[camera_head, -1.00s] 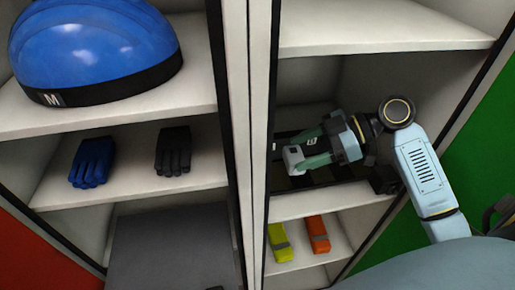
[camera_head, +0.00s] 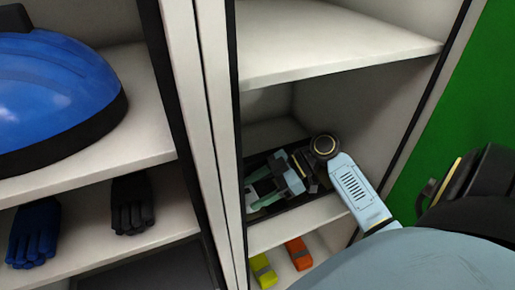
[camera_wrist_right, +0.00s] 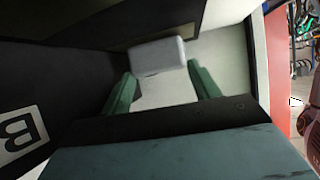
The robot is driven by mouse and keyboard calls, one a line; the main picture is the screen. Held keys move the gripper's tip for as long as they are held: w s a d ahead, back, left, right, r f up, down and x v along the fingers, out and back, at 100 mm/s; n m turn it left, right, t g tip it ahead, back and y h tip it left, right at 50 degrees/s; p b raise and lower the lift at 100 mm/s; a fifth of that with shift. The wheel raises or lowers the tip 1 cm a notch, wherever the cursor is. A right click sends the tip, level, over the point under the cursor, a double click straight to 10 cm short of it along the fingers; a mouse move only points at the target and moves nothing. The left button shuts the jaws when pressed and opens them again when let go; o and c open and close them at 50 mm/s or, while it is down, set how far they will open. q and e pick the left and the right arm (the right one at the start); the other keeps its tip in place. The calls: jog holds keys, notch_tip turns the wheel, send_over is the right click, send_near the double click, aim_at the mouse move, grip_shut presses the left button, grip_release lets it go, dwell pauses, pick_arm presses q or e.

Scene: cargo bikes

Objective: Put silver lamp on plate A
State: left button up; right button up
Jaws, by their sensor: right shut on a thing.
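In the head view the gripper hides most of the lamp. I cannot make out a letter A. My left gripper is not in view.
The cabinet's upper shelf (camera_head: 335,45) hangs above my right arm, and a wall stands close on each side. Yellow (camera_head: 263,270) and orange (camera_head: 299,253) items lie on the shelf below. A blue helmet (camera_head: 50,85) and gloves (camera_head: 132,203) are in the left cabinet.

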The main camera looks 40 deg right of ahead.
jog(key=shift+f, duration=0.2)
jog(key=o, duration=0.7)
jog(key=shift+r, duration=0.25)
jog(key=p+v, duration=0.2)
jog(key=v, duration=0.5)
jog(key=shift+s+d, duration=0.1)
jog(key=shift+d, duration=0.15)
